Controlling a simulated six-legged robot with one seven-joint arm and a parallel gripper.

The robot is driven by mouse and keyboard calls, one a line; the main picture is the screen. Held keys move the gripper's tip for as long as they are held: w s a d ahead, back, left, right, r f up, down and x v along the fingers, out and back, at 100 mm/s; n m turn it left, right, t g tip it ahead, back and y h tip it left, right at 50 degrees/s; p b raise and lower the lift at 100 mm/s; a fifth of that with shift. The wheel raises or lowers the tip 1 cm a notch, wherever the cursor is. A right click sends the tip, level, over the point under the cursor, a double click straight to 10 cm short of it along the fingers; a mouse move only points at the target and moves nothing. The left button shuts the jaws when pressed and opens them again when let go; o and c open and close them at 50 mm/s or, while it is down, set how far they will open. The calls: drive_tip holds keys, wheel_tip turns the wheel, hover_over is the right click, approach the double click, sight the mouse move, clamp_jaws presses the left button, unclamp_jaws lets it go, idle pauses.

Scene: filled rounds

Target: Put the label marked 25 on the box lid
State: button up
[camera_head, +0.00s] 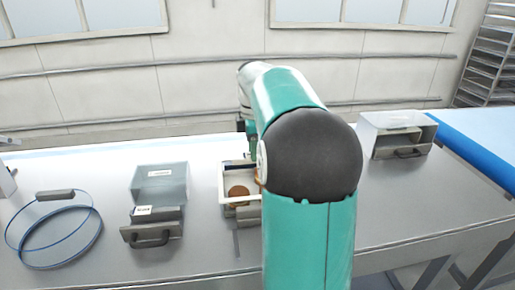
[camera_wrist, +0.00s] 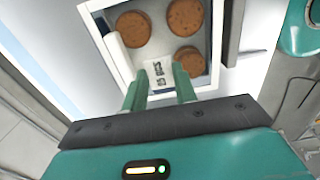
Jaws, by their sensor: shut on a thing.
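In the wrist view, the two green fingers of my gripper (camera_wrist: 160,88) are shut on a small white label (camera_wrist: 157,72) with dark print, which I cannot read for certain. The fingers are over a white-rimmed box (camera_wrist: 112,62) with 3 brown rounds (camera_wrist: 184,17) showing. In the head view this box (camera_head: 226,197) stands in the middle of the table, partly behind my arm, and one brown round (camera_head: 238,190) shows. My fingers are hidden there. Whether the label touches the box, and whether a clear lid covers it, I cannot tell.
The grey table (camera_head: 420,205) has a grey-clear box (camera_head: 160,183) with a handled grey piece (camera_head: 150,234) on the left. A blue cable loop (camera_head: 60,262) lies further left. Another handled box (camera_head: 398,133) stands at the right, near a blue roll (camera_head: 470,158).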

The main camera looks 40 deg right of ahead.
sight(253, 175)
drive_tip(key=shift+d, duration=0.15)
drive_tip(key=shift+s+a+f, duration=0.1)
drive_tip(key=shift+s+a, duration=0.05)
drive_tip(key=shift+a, duration=0.1)
drive_tip(key=shift+f, duration=0.65)
drive_tip(key=shift+a+f, duration=0.1)
drive_tip(key=shift+f, duration=2.1)
drive_tip(key=shift+f, duration=0.35)
drive_tip(key=o, duration=1.2)
